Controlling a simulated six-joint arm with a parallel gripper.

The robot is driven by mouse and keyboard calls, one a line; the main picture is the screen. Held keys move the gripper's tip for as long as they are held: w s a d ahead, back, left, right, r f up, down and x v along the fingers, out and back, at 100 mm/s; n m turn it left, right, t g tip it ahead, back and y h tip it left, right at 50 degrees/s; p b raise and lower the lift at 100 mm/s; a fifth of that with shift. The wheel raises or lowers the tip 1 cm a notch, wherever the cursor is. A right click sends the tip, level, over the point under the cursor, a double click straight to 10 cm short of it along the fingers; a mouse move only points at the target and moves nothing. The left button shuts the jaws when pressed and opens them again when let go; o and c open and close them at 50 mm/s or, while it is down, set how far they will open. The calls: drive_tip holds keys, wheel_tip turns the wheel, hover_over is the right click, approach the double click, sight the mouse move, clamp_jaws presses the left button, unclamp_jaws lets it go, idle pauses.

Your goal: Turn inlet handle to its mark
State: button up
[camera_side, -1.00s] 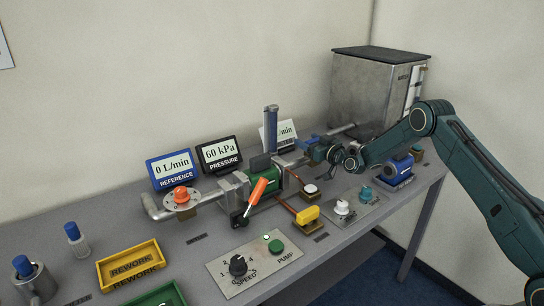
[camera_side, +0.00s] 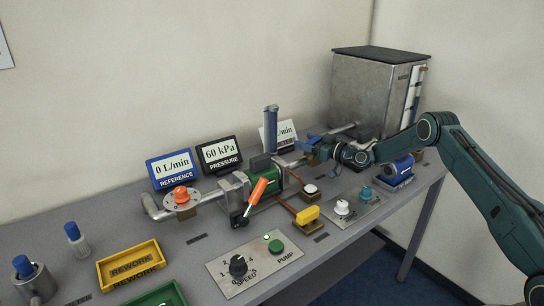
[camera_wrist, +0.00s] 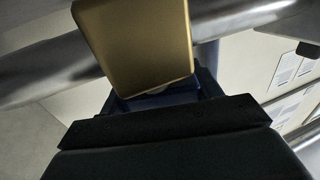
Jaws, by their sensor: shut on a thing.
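My gripper (camera_side: 325,150) is at the pipe near the tank, at the back right of the bench in the side view. It is shut on the blue inlet handle (camera_side: 314,139), which shows just left of the jaws. In the wrist view a brass valve block (camera_wrist: 138,42) fills the top middle, with grey pipe behind it. A blue part of the handle (camera_wrist: 165,101) shows below the block, against my dark gripper (camera_wrist: 165,115). The handle's mark and most of the grip are hidden.
A metal tank (camera_side: 375,95) stands behind. A blue device (camera_side: 399,168) and a plate with white and teal knobs (camera_side: 365,194) are close by. The pressure display (camera_side: 219,153) reads 60 kPa.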

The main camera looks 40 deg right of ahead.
drive_tip(key=o, duration=1)
drive_tip(key=shift+v, duration=3.75)
